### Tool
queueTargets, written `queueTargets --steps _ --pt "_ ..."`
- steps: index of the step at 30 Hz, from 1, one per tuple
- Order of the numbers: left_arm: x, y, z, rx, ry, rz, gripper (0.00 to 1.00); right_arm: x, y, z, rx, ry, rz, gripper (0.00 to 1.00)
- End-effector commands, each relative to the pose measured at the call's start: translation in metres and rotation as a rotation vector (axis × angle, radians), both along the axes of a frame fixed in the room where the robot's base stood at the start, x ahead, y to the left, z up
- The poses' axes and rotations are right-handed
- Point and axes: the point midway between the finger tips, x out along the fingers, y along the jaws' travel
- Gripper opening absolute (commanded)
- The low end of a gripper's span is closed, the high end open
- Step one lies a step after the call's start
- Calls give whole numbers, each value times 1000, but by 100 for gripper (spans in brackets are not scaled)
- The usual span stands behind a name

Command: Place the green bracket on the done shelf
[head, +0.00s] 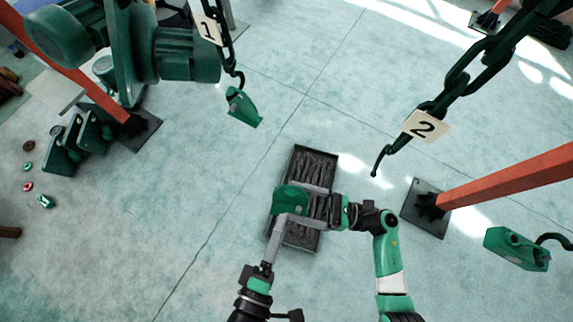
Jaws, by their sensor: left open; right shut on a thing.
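The green bracket (289,200) is a rounded green piece over a dark ribbed tray in the middle of the head view. My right gripper (308,205) reaches in from the right and is shut on it, one grey finger above and one below in the picture. My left gripper (276,238) comes up from below, open, its grey finger close to the bracket's lower edge. Whether it touches the bracket cannot be told. Part of the bracket is hidden by the fingers. I cannot make out a done shelf.
The dark ribbed tray (314,164) lies beneath the grippers. A chain with a "1" tag (208,30) and a chain with a "2" tag (425,127) hang above. Orange posts (510,177) stand on dark base plates. Green parts (62,148) sit at the left. Pale floor between is clear.

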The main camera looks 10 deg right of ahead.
Motion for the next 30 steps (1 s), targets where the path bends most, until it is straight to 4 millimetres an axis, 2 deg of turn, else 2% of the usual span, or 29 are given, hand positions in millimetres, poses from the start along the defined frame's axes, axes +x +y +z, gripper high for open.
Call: queueTargets --steps 3,9,19,30 --pt "23 -11 -6 -1 1 3 76 0 0 1 2 -2 0 0" --pt "44 -23 -12 0 1 0 76 0 0 1 2 -2 0 0" --pt "48 -26 -14 1 1 -1 76 0 0 1 2 -2 0 0" --pt "48 -26 -14 2 1 -1 9 0 0 1 2 -3 0 0"
